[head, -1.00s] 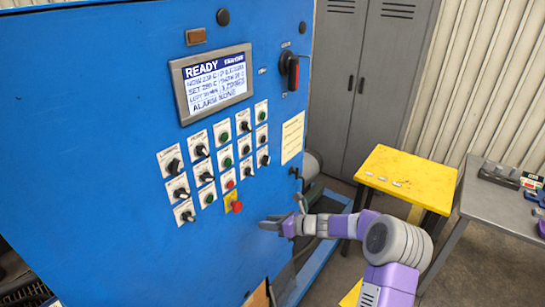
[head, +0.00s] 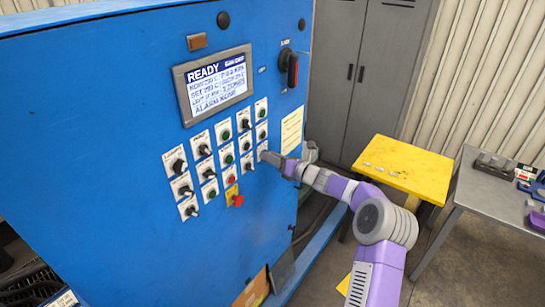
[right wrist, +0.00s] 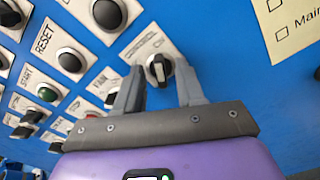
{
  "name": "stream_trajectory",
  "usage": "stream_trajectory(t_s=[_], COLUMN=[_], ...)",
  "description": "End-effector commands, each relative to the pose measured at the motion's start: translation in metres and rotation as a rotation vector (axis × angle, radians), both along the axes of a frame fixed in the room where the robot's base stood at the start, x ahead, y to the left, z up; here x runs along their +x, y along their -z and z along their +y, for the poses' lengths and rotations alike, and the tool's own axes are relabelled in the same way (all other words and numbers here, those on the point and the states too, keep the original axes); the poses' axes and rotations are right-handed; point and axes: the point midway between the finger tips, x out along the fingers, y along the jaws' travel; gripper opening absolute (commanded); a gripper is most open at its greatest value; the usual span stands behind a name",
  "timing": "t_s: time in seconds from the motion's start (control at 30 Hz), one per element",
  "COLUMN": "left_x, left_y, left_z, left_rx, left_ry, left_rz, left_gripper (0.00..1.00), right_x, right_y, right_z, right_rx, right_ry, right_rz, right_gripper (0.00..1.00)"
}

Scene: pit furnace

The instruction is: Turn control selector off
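The selector in front of my right gripper is a black knob with a pale grip bar (right wrist: 160,70) on a white label plate; its small print is not readable, so I cannot confirm it is the control selector. In the head view its plate (head: 262,147) is at the lower right of the button grid, with the knob mostly hidden by my fingers. My right gripper (head: 265,157) is at the panel. In the right wrist view its two fingers are apart, one on each side of the knob, with gaps visible. My left gripper is not in view.
The blue cabinet carries a lit READY screen (head: 217,82), several selectors and buttons, a red emergency stop (head: 237,200) and a red-black main switch (head: 289,67). A yellow table (head: 405,165) and grey bench (head: 490,190) stand to the right.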

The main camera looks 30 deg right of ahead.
Motion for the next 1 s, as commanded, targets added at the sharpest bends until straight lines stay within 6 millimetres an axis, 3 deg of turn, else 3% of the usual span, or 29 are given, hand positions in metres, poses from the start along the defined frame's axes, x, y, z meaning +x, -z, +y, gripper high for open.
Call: stream_trajectory(t_s=[0.23,0.4,0.5,0.77,1.0], left_x=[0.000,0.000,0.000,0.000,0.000], left_y=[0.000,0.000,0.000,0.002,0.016], left_z=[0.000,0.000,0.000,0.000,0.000], left_rx=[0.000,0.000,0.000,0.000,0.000], left_ry=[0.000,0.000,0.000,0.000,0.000], left_rz=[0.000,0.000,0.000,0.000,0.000], left_gripper=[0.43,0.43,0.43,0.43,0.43], right_x=[0.001,0.000,0.000,0.000,0.000], right_y=[0.000,0.000,0.000,0.001,0.003], right_z=[0.000,0.000,0.000,0.000,0.000], right_rx=[-0.001,-0.001,-0.001,-0.010,-0.086], right_ry=[0.000,0.000,0.000,0.000,0.000], right_rz=[0.001,0.001,0.001,-0.003,-0.034], right_gripper=[0.37,0.11,0.00,0.00,0.00])
